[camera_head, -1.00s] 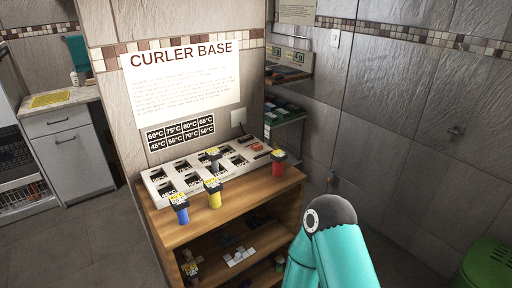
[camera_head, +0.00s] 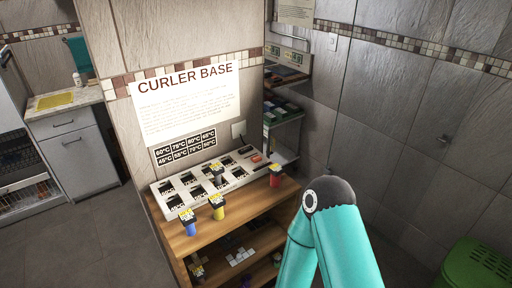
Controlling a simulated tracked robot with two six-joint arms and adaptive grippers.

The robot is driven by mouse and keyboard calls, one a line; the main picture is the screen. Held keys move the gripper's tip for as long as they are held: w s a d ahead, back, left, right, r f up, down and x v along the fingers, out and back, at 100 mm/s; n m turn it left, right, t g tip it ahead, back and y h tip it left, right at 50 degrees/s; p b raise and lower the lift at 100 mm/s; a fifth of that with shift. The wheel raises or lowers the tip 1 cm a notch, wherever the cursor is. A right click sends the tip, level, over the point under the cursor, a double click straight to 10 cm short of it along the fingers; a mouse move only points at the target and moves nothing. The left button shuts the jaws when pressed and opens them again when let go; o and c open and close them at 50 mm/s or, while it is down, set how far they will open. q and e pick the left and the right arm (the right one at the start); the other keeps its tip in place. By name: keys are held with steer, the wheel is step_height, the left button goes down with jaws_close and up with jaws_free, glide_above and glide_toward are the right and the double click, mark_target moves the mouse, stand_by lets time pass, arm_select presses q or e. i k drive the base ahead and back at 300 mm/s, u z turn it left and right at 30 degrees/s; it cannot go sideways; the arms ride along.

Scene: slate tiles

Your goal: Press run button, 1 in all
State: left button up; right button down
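The curler base (camera_head: 163,188) is a pale panel with rows of dark square slots, lying on top of a wooden shelf unit (camera_head: 200,240) against the wall. A small orange-red button (camera_head: 257,157) sits near its right end; its label is too small to read. A grey-black curler (camera_head: 217,175) stands among the slots. A blue curler (camera_head: 188,223), a yellow curler (camera_head: 218,209) and a red curler (camera_head: 276,176) stand along the shelf's front side. A teal arm link of mine shows at lower right, apart from the base. Neither gripper is in view.
A poster (camera_head: 186,105) reading "CURLER BASE" and a temperature chart (camera_head: 186,147) hang above the panel. Small items lie on the lower shelf. A dark rack (camera_head: 283,125) stands behind right. A green bin (camera_head: 478,265) is at lower right. Floor at left is open.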

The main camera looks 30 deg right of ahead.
mark_target(255, 159)
steer(key=u, duration=0.1)
steer(key=i, duration=0.15)
steer(key=z, duration=2)
steer(key=i, duration=0.45)
steer(key=u, duration=3.4)
steer(key=k, duration=0.15)
steer(key=z, duration=1.5)
